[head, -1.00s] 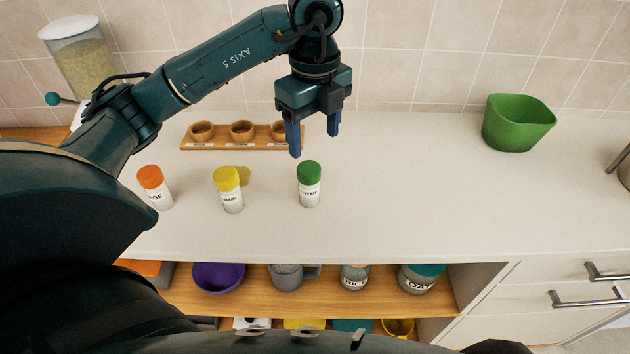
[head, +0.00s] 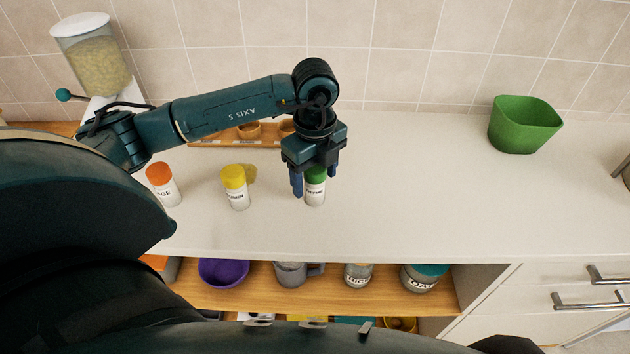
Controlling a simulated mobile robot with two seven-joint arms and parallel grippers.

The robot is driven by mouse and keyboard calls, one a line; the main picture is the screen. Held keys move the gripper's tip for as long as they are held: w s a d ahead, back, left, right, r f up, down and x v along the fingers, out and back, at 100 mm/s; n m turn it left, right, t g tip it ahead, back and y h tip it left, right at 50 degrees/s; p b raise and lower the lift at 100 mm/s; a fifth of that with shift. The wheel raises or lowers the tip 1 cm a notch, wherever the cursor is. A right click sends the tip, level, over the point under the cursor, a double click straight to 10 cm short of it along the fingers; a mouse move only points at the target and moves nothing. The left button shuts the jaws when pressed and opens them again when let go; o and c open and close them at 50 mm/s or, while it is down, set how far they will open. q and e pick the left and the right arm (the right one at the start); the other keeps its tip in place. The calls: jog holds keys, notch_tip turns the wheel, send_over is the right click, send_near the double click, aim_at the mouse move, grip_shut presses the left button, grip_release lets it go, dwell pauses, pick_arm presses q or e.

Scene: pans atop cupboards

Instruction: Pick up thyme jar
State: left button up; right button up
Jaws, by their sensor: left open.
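The thyme jar (head: 315,192) is white with a green lid and a dark label. It stands upright on the white countertop. My left gripper (head: 314,183) is open and points down at the jar. Its two blue fingers show on the left and right of the lid, and its body hides part of the lid's top. I cannot tell whether the fingers touch the jar. My right gripper is not in view.
A yellow-lidded jar (head: 236,188) and an orange-lidded jar (head: 163,185) stand to the left. A wooden rack (head: 215,140) lies behind, partly hidden by my arm. A green container (head: 523,125) stands at the back right. The counter between is clear.

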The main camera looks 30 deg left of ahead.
pick_arm(q)
jog(key=shift+c, duration=0.4)
jog(key=c, duration=1)
jog(key=shift+c, duration=0.2)
jog(key=shift+r, duration=0.15)
